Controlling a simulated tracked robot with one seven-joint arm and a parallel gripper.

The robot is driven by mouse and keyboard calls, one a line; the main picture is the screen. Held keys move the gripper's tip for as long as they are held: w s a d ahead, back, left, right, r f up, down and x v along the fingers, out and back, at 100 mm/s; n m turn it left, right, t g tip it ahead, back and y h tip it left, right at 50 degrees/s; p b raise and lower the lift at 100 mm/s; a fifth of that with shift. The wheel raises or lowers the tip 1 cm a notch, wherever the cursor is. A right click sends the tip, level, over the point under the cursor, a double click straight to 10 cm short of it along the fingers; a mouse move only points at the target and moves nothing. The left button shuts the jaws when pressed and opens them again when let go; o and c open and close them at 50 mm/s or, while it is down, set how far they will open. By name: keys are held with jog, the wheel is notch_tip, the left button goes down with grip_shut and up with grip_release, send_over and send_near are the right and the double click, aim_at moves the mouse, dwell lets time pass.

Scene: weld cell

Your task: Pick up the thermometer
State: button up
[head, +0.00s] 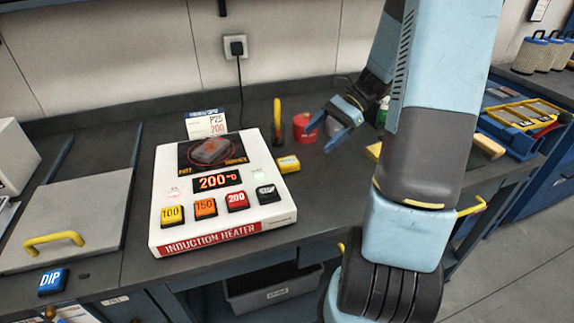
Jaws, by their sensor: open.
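No object shows clearly enough for me to name it the thermometer with certainty. A slim upright yellow object with a dark lower part (277,119) stands on the bench behind the induction heater; I cannot tell whether it is the thermometer. My gripper (323,136) is open, with its blue fingers pointing left and down. It appears empty, above the bench to the right of the upright yellow object and in front of a red can (302,128). My arm hides part of the bench to the right.
The white induction heater (222,190) reads 200 and stands at centre left. A small yellow block (288,164) lies beside it. A lid with a yellow handle (60,220) and blue DIP button (52,281) are at left. A yellow-and-blue case (525,115) lies at right.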

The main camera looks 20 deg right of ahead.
aim_at(289, 160)
jog(key=w+d+f+m+y, duration=0.1)
jog(key=f, duration=0.1)
jog(key=w+d+f+m+t+y, duration=0.1)
jog(key=d+f+m+y, duration=0.1)
jog(key=shift+w+d+f, duration=0.15)
jog(key=shift+w+d, duration=0.05)
jog(key=shift+d, duration=0.1)
jog(key=shift+a+f+m, duration=0.15)
jog(key=shift+m, duration=0.15)
jog(key=x, duration=0.8)
jog(key=shift+w+a, duration=0.1)
jog(key=shift+w, duration=0.05)
jog(key=shift+w+x, duration=0.15)
jog(key=shift+x, duration=1.15)
jog(key=shift+w+x, duration=0.2)
jog(key=shift+x, duration=1.1)
jog(key=c, duration=1.1)
